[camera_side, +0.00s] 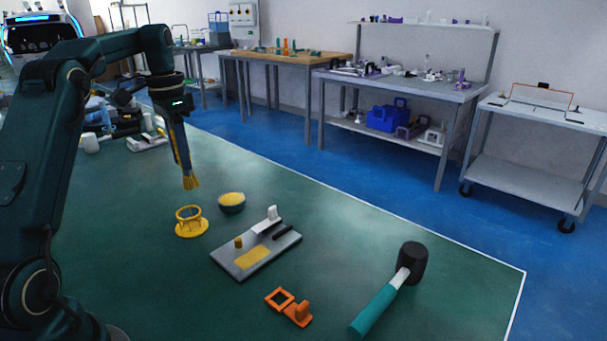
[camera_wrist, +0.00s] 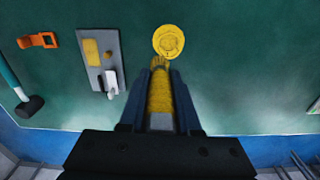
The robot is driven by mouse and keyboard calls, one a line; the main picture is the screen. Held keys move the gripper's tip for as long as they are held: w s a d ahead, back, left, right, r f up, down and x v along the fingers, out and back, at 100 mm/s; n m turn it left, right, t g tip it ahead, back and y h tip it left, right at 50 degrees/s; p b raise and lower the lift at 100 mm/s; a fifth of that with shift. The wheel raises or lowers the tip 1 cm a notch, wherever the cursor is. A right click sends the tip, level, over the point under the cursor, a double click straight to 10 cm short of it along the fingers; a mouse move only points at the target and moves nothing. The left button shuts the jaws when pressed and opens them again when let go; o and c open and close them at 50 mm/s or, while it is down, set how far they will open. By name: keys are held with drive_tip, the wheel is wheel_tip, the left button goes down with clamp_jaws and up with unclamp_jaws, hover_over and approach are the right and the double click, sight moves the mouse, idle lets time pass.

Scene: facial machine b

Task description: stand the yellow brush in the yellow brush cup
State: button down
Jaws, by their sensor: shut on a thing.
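The yellow brush (camera_wrist: 160,92) is held upright between the fingers of my gripper (camera_side: 181,155), bristles (camera_side: 190,182) pointing down. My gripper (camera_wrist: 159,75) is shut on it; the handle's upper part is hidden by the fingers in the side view. The yellow brush cup (camera_side: 190,222), a ring on short posts over a round base, stands on the green table. In the side view the bristle tips are just above the cup and apart from it. In the wrist view the cup (camera_wrist: 168,41) appears just beyond the bristle tips.
A dark bowl with yellow contents (camera_side: 232,202) stands close behind the cup. A grey plate with small parts (camera_side: 240,268), an orange part (camera_side: 290,306) and a teal-handled mallet (camera_side: 375,308) lie to the right. The table between these is clear.

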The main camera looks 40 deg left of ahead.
sight(190, 220)
drive_tip(key=shift+s+a+f+n+g, duration=0.15)
drive_tip(key=shift+a+f+g, duration=0.05)
drive_tip(key=shift+a+f, duration=0.3)
drive_tip(key=shift+s+a+f+n+g, duration=0.15)
drive_tip(key=shift+a+f+g, duration=0.05)
drive_tip(key=shift+a+f, duration=0.3)
drive_tip(key=shift+d+f, duration=0.1)
drive_tip(key=shift+f, duration=4.1)
drive_tip(key=shift+f, duration=0.3)
drive_tip(key=c, duration=0.5)
unclamp_jaws()
drive_tip(key=shift+c, duration=0.2)
